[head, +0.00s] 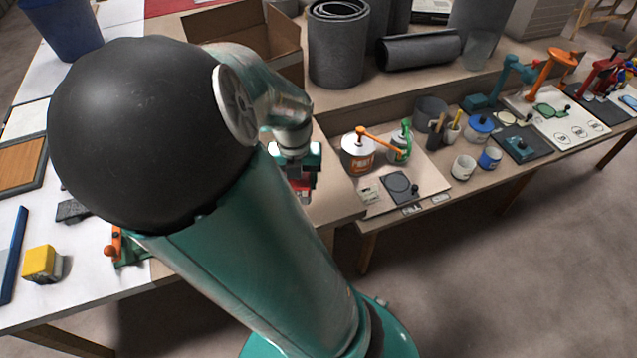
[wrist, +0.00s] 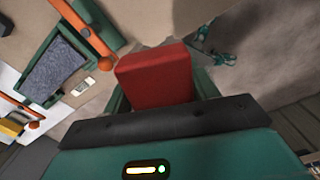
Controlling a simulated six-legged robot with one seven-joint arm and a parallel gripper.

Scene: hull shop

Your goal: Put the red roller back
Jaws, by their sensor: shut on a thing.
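My gripper (head: 301,188) shows in the head view beyond my arm, over the near end of the bench and left of the paint can. A small bit of red shows at its jaws. In the wrist view a red block-like piece (wrist: 155,75) sits between my gripper's fingers (wrist: 165,95), and I take it to be the red roller. My gripper is shut on it. Its lower end is hidden behind the dark edge of the gripper body. No clear roller shape shows.
A yellow block (head: 42,263) lies on the left table. The wrist view shows a dark textured pad (wrist: 60,68) in a green frame.

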